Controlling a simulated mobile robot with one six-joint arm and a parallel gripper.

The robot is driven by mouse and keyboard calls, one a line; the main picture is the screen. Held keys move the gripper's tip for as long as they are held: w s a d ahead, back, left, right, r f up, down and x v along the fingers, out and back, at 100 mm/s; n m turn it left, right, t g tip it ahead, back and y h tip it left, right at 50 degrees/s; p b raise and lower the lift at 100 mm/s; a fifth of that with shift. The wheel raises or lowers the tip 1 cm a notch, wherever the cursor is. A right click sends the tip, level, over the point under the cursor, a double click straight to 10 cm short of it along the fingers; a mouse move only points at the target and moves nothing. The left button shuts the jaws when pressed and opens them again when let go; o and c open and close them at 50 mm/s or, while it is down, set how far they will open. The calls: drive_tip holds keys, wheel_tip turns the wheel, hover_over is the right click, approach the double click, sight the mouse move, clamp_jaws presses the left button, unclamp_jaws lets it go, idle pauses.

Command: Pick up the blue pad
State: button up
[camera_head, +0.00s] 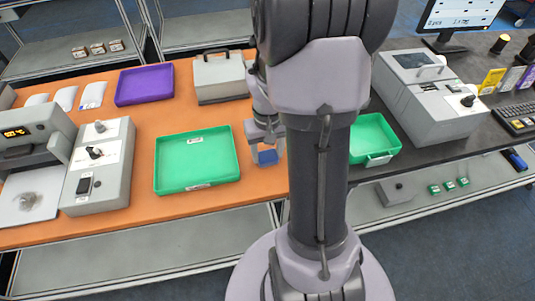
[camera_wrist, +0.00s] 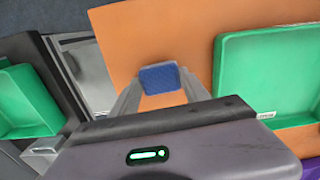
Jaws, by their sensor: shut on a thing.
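The blue pad (camera_head: 267,157) is a small flat square between the fingers of my gripper (camera_head: 266,150), just right of the left green tray in the head view. In the wrist view the blue pad (camera_wrist: 161,78) sits between the two grey fingertips of my gripper (camera_wrist: 160,86), with orange table behind it. My gripper is shut on the pad. My arm hides part of the table to the right. I cannot tell how high the pad is above the table.
A green tray (camera_head: 197,187) lies left of the pad on the orange table (camera_head: 130,222). Another green tray (camera_head: 379,158) is right of my arm on the dark table. A purple tray (camera_head: 145,84) and a grey box with a handle (camera_head: 219,80) stand behind. Grey machines stand at both sides.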

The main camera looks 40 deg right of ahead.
sight(266, 156)
drive_tip(key=r, duration=0.1)
drive_tip(key=r+p, duration=0.2)
drive_tip(key=r, duration=0.1)
drive_tip(key=shift+a, duration=0.25)
drive_tip(key=a, duration=0.5)
drive_tip(key=s+a+p, duration=0.1)
drive_tip(key=a, duration=0.4)
drive_tip(key=s+a+r, duration=0.1)
drive_tip(key=a, duration=0.4)
drive_tip(key=shift+a+p, duration=0.2)
drive_tip(key=shift+p, duration=0.2)
